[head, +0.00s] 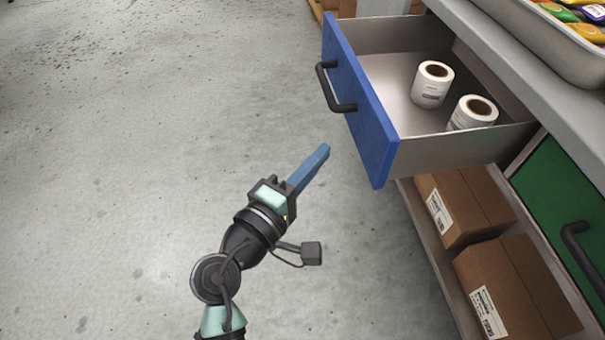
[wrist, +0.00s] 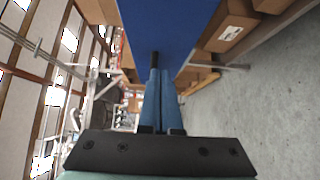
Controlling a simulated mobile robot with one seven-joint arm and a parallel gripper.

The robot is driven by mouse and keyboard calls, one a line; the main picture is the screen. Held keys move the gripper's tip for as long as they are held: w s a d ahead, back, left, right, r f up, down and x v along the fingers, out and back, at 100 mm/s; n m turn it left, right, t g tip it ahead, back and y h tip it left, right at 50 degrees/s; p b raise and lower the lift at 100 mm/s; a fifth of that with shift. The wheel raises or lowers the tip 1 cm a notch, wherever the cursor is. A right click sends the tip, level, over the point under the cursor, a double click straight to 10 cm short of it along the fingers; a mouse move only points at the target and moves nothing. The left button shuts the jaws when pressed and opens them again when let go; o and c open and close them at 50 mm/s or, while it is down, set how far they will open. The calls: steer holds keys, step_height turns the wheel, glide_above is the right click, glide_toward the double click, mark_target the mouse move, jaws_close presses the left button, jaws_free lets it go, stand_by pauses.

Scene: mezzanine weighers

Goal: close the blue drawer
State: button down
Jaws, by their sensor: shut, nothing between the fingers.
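The blue drawer (head: 360,100) is pulled well out from the bench at the upper right of the head view. Its black bar handle (head: 332,90) is on the blue front. Two white label rolls (head: 432,84) stand inside on the grey drawer floor. My gripper (head: 324,150) has blue fingers, which are shut and empty. In the head view its tips are to the left of the drawer front's near end, below the handle. In the wrist view the drawer's blue front (wrist: 170,25) is above the fingertips (wrist: 160,75); I cannot tell whether they touch it.
A green drawer (head: 560,200) with a black handle is shut, to the right of the blue one. Cardboard boxes (head: 510,290) lie on a low shelf beneath. A tray (head: 560,40) of colourful packets is on the bench top. The concrete floor at left is clear.

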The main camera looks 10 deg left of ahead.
mark_target(364, 130)
steer(key=w+d, duration=0.3)
steer(key=d, duration=0.1)
steer(key=shift+w+d+b, duration=0.1)
steer(key=shift+w+b, duration=0.25)
steer(key=shift+b, duration=0.05)
steer(key=shift+w+d, duration=0.15)
steer(key=shift+d, duration=0.3)
steer(key=shift+d, duration=0.1)
